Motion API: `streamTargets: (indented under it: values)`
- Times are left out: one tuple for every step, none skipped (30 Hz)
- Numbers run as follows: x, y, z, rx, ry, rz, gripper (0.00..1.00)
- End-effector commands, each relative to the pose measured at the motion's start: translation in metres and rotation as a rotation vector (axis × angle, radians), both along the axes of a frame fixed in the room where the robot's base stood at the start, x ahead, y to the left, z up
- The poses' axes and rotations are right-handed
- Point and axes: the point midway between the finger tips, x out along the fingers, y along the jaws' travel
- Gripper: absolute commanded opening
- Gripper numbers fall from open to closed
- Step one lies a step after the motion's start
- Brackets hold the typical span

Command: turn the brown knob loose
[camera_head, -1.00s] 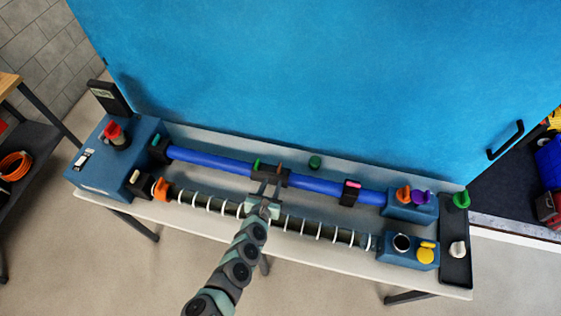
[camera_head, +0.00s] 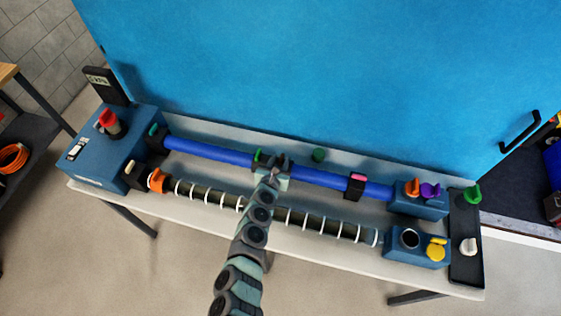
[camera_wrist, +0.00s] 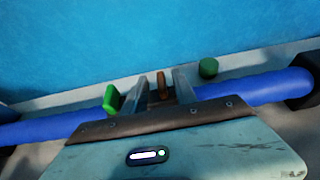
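The brown knob (camera_wrist: 162,86) shows in the wrist view as a small upright tab above the middle of the blue pipe (camera_head: 215,152). My gripper (camera_wrist: 160,82) is open, with one finger on each side of the knob. There are visible gaps between the knob and both fingers. In the head view my gripper (camera_head: 278,159) is over the middle clamp of the blue pipe and mostly hides the brown knob. A green knob (camera_wrist: 111,98) stands just left of the left finger; it also shows in the head view (camera_head: 258,155).
A green cap (camera_head: 319,155) lies behind the pipe. A ribbed hose (camera_head: 310,221) with an orange knob (camera_head: 156,180) runs in front. Blue blocks at the right carry orange, purple and yellow knobs. A dark tray (camera_head: 466,265) holds a green and a white piece.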

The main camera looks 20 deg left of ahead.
Motion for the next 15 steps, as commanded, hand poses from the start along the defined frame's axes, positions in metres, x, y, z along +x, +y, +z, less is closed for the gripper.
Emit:
streamTargets:
  values:
    - [0.0020,0.0002,-0.0006,-0.001,-0.001,0.000,0.34]
    - [0.0027,0.0000,-0.0006,0.000,-0.001,0.000,0.34]
    - [0.0033,-0.0001,-0.0006,0.000,-0.001,-0.001,0.34]
    - [0.0035,-0.0003,-0.0006,0.001,-0.001,-0.001,0.34]
    - [0.0035,-0.0004,-0.0006,0.001,-0.001,-0.001,0.34]
    - [0.0035,-0.0004,-0.0007,0.001,-0.001,-0.001,0.34]
    - [0.0035,-0.0005,-0.0006,0.001,-0.001,-0.001,0.34]
    - [0.0034,-0.0005,-0.0005,0.001,0.000,-0.001,0.34]
    - [0.0033,-0.0005,-0.0005,0.000,0.000,-0.002,0.34]
    - [0.0033,-0.0005,-0.0006,0.000,0.000,-0.002,0.34]
    - [0.0034,-0.0006,-0.0005,0.000,0.000,-0.002,0.34]
    - [0.0033,-0.0005,-0.0006,0.000,0.000,-0.002,0.30]
    - [0.0032,-0.0006,-0.0005,0.000,0.000,-0.002,0.28]
    - [0.0032,-0.0006,-0.0005,0.000,0.000,-0.002,0.25]
    - [0.0032,-0.0006,-0.0006,0.000,0.000,-0.002,0.22]
